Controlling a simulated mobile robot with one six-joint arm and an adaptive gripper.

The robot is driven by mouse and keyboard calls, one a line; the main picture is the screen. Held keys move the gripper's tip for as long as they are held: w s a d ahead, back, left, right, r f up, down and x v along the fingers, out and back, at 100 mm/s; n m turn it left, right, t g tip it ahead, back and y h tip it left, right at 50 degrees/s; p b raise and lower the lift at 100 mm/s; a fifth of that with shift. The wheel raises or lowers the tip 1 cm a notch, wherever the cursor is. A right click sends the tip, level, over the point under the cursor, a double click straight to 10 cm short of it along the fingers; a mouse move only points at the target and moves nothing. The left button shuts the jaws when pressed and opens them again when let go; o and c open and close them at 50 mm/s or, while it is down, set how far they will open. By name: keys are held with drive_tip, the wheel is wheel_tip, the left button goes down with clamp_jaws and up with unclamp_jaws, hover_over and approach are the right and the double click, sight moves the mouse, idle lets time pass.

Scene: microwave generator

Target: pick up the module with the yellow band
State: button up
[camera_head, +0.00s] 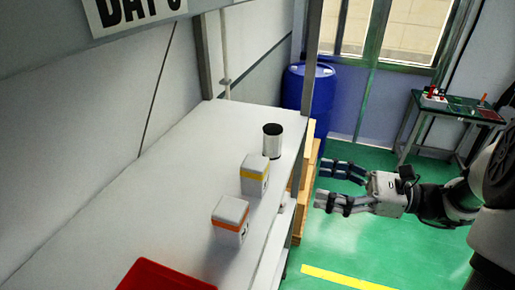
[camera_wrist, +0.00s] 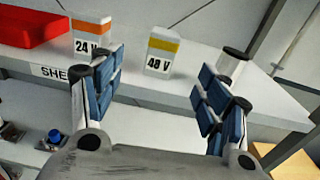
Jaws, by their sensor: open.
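The module with the yellow band (camera_head: 254,175) is a white box standing upright on the white shelf (camera_head: 150,185), between an orange-banded module and a metal cylinder. In the wrist view the yellow-banded module (camera_wrist: 161,54) reads "48 V" and shows between my fingers, beyond them. My gripper (camera_head: 331,185) is open and empty, off the shelf's edge to the right in the head view. In the wrist view my gripper (camera_wrist: 162,85) has its fingers spread wide, touching no module.
The orange-banded module (camera_head: 231,220), marked "24 V" in the wrist view (camera_wrist: 91,36), stands close by. The metal cylinder (camera_head: 272,141) stands on the other side. A red tray (camera_head: 165,277) lies on the shelf. A blue drum (camera_head: 310,90) stands behind the shelf end. Open green floor lies right of the shelf.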

sight(266, 167)
drive_tip(key=x, duration=1.7)
drive_tip(key=shift+w+d+r, duration=0.1)
drive_tip(key=shift+w+r, duration=0.2)
drive_tip(key=shift+r, duration=0.1)
drive_tip(key=shift+d, duration=0.1)
drive_tip(key=c, duration=1.3)
drive_tip(key=shift+r, duration=0.1)
